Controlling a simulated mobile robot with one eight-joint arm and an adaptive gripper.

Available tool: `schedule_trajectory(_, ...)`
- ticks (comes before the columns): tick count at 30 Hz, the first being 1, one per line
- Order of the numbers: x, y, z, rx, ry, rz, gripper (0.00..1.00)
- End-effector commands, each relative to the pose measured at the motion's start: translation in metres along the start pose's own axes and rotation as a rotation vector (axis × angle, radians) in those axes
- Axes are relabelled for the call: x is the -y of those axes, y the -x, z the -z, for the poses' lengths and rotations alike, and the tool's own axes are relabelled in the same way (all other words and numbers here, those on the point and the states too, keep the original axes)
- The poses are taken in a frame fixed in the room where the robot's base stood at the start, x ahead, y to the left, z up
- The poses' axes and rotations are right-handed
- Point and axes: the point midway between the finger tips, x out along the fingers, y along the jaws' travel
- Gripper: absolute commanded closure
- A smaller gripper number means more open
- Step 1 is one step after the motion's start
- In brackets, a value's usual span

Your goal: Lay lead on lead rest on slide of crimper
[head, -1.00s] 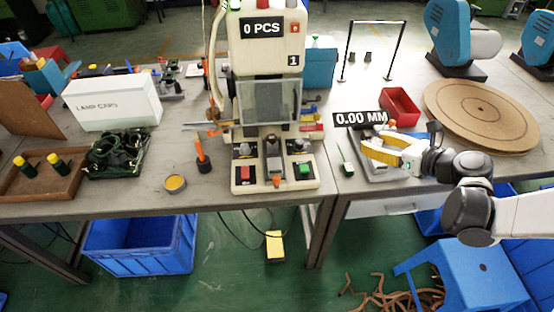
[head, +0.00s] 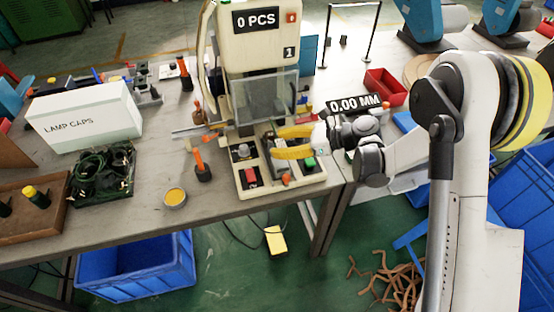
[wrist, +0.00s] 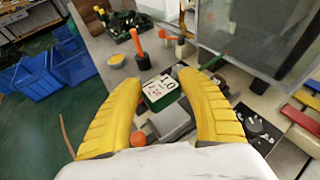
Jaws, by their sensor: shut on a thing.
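The crimper (head: 258,58) stands upright near the table's front edge, with a clear guard over its working area. My yellow-fingered gripper (head: 277,143) is at its front, over the slide area. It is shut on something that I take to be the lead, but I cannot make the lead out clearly. In the wrist view the fingers (wrist: 162,82) frame a grey part of the slide (wrist: 172,122) and a green block with a white marked face (wrist: 160,92). An orange knob (wrist: 138,139) shows beside the left finger. The lead rest is not clearly visible.
A red button (head: 251,176) and a green button (head: 308,163) flank the slide. An orange-handled tool (head: 201,165) and a small yellow tin (head: 175,197) stand to the left. A 0.00 MM display (head: 354,104) and a red bin (head: 385,83) are to the right.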

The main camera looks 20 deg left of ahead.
Motion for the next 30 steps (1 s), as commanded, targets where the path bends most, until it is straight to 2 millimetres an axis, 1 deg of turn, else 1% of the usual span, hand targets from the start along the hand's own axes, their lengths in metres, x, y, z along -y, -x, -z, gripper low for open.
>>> schedule_trajectory(1, 0.0, -0.005, 0.013, 0.0, 0.0, 0.0, 0.83)
schedule_trajectory(7, 0.0, -0.014, 0.033, 0.0, -0.001, 0.001, 0.83)
schedule_trajectory(10, 0.0, -0.02, 0.048, 0.0, -0.001, 0.001, 0.83)
schedule_trajectory(12, -0.001, -0.023, 0.055, 0.0, -0.001, 0.001, 0.83)
schedule_trajectory(19, -0.001, -0.023, 0.054, 0.0, -0.001, 0.001, 0.83)
schedule_trajectory(23, -0.001, -0.024, 0.058, 0.0, -0.001, 0.001, 0.83)
schedule_trajectory(24, -0.001, -0.024, 0.058, 0.0, -0.001, 0.001, 0.5)
schedule_trajectory(26, -0.001, -0.024, 0.057, 0.0, -0.001, 0.001, 0.32)
schedule_trajectory(27, -0.001, -0.024, 0.057, 0.0, -0.001, 0.001, 0.29)
schedule_trajectory(30, -0.001, -0.024, 0.057, 0.0, -0.001, 0.001, 0.29)
